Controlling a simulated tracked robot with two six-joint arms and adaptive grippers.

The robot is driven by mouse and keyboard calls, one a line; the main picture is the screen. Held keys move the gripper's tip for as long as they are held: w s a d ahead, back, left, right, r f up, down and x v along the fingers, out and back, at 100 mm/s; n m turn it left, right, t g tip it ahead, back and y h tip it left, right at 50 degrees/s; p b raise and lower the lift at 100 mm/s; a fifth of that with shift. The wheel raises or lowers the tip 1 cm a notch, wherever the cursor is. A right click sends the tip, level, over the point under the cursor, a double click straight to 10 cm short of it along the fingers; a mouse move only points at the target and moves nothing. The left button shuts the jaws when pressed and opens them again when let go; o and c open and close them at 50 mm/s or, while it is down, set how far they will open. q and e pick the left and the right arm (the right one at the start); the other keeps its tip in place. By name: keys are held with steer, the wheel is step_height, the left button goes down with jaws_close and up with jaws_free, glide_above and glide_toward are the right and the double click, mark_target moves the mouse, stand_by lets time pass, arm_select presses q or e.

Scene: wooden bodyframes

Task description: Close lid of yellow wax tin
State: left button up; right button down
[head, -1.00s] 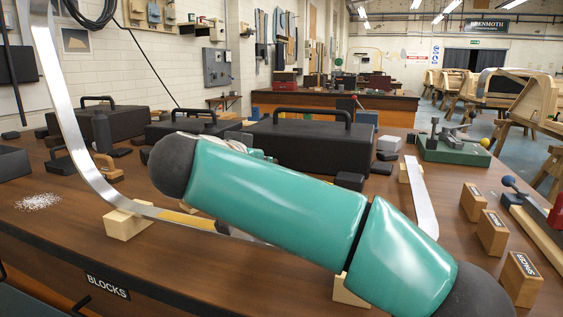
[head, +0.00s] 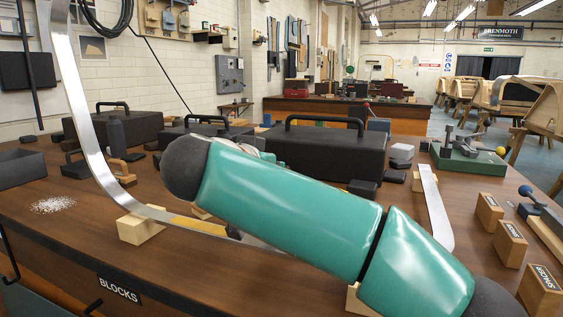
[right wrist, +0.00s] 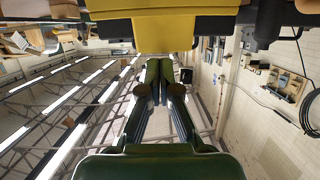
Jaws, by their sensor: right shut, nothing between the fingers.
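No yellow wax tin can be made out for certain. In the right wrist view a flat yellow block (right wrist: 165,30) with dark edges fills the top centre, close to the camera; I cannot tell if it is the tin or its lid. My right gripper (right wrist: 159,66) is shut and empty there, its fingers pointing up the picture toward the yellow block; I cannot tell if they touch it. In the head view a small yellow patch (head: 184,221) shows on the bench behind the metal strip. My green arm hides the middle of the bench. My left gripper is not in view.
A bent metal strip (head: 72,120) rises from a wooden block (head: 139,229) at the left. Black toolboxes (head: 325,150) stand behind my arm. Spacer blocks (head: 510,243) and a green-based fixture (head: 468,157) are at the right.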

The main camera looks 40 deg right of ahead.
steer(key=r+p, duration=0.2)
steer(key=r, duration=0.1)
steer(key=shift+w+d+r, duration=0.2)
steer(key=shift+d, duration=0.2)
steer(key=s+a+f+y, duration=0.1)
steer(key=a, duration=0.2)
steer(key=s+a+f+n, duration=0.1)
steer(key=a, duration=0.3)
steer(key=s+a+f+y, duration=0.1)
steer(key=a, duration=0.3)
steer(key=shift+a+f+n+t+y, duration=0.15)
steer(key=shift+f+n+t+y, duration=0.15)
steer(key=shift+n, duration=0.1)
steer(key=w+d+r+m+g+y+p, duration=0.2)
steer(key=d+r+g+y+p, duration=0.55)
steer(key=p, duration=1.95)
steer(key=d+f+t, duration=0.1)
steer(key=w+d+f+h, duration=0.1)
steer(key=d, duration=0.1)
steer(key=w+d+f+t+h, duration=0.1)
steer(key=shift+d+t, duration=0.15)
steer(key=shift+t, duration=0.2)
steer(key=f, duration=0.2)
steer(key=shift+s+a+f, duration=0.15)
steer(key=shift+a+f, duration=0.1)
steer(key=shift+f, duration=0.05)
steer(key=shift+s+a+f+p, duration=0.1)
steer(key=shift+a+f+p, duration=0.2)
steer(key=shift+f, duration=0.5)
